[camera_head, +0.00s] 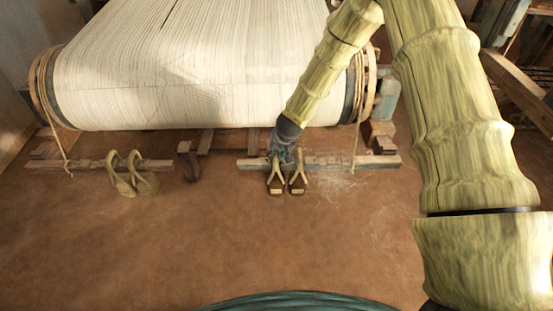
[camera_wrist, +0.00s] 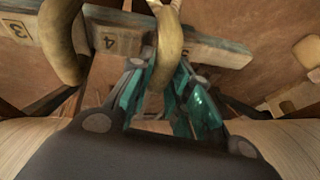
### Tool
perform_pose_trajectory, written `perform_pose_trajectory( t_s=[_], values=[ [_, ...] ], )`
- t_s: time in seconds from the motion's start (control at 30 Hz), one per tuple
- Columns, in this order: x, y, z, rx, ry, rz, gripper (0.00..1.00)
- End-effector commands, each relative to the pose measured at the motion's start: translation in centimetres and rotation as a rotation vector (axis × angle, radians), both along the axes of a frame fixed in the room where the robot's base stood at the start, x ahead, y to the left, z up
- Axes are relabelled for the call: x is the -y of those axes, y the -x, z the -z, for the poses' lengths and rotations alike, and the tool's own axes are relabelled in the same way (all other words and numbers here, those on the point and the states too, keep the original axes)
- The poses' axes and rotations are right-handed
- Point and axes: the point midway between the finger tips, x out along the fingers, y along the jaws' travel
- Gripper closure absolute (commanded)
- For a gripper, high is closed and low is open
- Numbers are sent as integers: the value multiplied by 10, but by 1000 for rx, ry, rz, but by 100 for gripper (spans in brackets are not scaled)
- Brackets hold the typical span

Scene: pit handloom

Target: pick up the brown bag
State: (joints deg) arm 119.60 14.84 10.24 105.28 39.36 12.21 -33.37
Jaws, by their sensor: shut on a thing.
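The brown bag (camera_head: 275,187) appears to be the brown form with pale tan loops on the floor, at the front of the numbered wooden bar right of centre in the head view. My gripper (camera_head: 284,152) reaches down to it from above, below the cloth roll. In the wrist view, a curved tan loop of the bag (camera_wrist: 166,40) lies between the teal fingers of my gripper (camera_wrist: 158,78), which are shut on it. A second tan loop stands to the left there. The lower part of the bag is mostly hidden in the wrist view.
The white cloth roll (camera_head: 200,85) of the loom is close behind my gripper. The wooden bar (camera_head: 340,162) runs right beside the bag. A similar tan looped object (camera_head: 145,183) rests by the left bar. The brown floor (camera_head: 220,245) in front is clear.

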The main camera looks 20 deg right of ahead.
Motion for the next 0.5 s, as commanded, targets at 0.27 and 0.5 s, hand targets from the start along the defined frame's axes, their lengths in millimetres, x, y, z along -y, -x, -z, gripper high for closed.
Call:
perform_pose_trajectory(
  t_s=[0.27,0.5],
  values=[
    [-1,-1,-19,2,0,-1,100],
    [0,-1,-32,3,1,0,100]
  ],
)
